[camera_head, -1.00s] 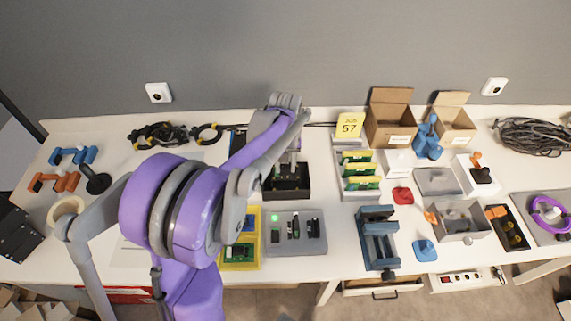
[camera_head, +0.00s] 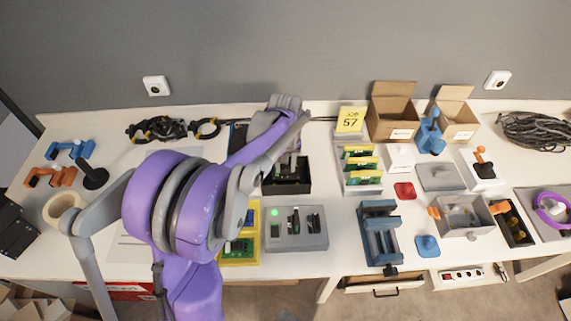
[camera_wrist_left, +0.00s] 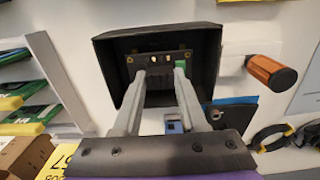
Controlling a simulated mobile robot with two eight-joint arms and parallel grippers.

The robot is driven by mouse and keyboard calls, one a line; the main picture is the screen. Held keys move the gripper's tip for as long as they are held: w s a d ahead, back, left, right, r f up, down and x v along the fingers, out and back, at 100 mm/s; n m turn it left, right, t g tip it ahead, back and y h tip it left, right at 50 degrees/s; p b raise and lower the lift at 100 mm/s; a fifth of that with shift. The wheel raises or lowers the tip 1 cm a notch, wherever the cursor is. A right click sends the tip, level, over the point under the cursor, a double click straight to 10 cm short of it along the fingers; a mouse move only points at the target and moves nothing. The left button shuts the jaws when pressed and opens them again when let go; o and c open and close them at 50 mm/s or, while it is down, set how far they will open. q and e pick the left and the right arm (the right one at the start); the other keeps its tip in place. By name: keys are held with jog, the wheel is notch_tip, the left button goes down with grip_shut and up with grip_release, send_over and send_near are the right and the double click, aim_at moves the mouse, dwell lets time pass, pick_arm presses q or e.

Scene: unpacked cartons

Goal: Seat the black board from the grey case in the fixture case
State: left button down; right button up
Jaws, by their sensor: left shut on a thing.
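The fixture case looks to be the black open-topped box (camera_head: 304,189) at the middle of the table. It also fills the upper middle of the left wrist view (camera_wrist_left: 212,60). The black board (camera_wrist_left: 150,58) is inside the box's walls, between my fingertips. My left gripper (camera_wrist_left: 160,76) is shut on it; in the head view this gripper (camera_head: 288,163) reaches down into the box. I cannot tell whether the board touches the box floor. The grey case (camera_head: 318,242) lies in front of the box, with a green spot and small dark parts in it. My right gripper is not in view.
A yellow tray (camera_head: 240,261) with a green board lies left of the grey case. A rack of green and yellow boards (camera_head: 360,170) stands right of the box, with a blue vise (camera_head: 381,236) in front. An orange-handled tool (camera_wrist_left: 270,72) lies beside the box.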

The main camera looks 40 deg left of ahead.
pick_arm(q)
jog(key=shift+f+b, duration=0.9)
jog(key=shift+f, duration=0.45)
jog(key=shift+c, duration=1.9)
grip_release()
jog(key=shift+r, duration=0.1)
notch_tip(320, 180, up, 11)
jog(key=shift+f+p, duration=0.2)
jog(key=shift+p, duration=0.4)
